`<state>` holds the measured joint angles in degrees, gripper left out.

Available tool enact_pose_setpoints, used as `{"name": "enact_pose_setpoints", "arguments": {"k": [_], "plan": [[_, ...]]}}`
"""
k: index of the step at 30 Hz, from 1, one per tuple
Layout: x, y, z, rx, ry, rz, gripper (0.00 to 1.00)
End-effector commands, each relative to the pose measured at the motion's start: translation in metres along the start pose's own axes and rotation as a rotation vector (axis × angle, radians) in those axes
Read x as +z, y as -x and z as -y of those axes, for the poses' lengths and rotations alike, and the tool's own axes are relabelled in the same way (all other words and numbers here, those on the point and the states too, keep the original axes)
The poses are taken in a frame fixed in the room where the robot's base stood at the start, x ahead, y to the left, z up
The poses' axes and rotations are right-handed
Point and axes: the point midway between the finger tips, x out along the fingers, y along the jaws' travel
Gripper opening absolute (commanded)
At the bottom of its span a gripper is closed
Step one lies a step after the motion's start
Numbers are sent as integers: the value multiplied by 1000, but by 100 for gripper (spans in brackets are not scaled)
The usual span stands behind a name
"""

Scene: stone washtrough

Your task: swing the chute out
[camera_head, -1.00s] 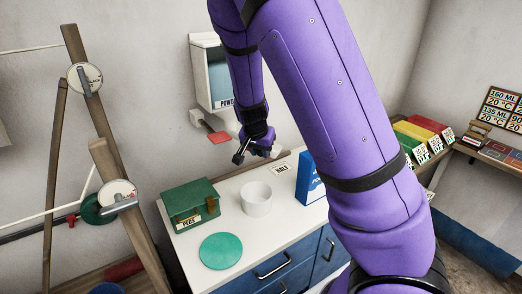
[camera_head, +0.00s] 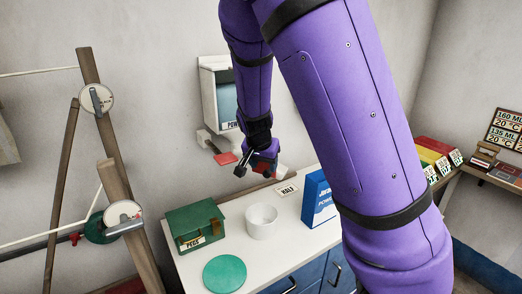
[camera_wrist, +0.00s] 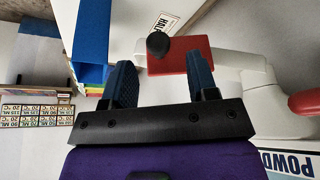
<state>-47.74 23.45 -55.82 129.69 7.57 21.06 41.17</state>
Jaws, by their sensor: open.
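The powder dispenser (camera_head: 207,92) is a white wall unit with a blue window; its lettering shows at the lower right of the wrist view (camera_wrist: 288,163). A white arm (camera_wrist: 238,59) by it ends in a red block (camera_wrist: 190,50) with a black knob (camera_wrist: 157,44); this looks like the chute. My gripper (camera_head: 254,178) is open below and right of the dispenser. In the head view my gripper hides most of this block.
Below are a white counter (camera_head: 190,265), a green pegs box (camera_head: 193,222), a white cup (camera_head: 262,222), a green disc (camera_head: 224,274) and a blue carton (camera_head: 318,200). Wooden posts (camera_head: 90,70) stand at left.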

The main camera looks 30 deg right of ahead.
Motion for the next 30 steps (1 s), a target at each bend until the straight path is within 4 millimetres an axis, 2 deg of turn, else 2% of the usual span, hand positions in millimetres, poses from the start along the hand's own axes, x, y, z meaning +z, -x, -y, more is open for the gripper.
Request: {"name": "enact_pose_setpoints", "arguments": {"k": [15,21,30], "plan": [[1,54,1,-3,2,0,53],[0,63,1,-2,1,0,53],[0,66,0,-1,1,0,53]]}}
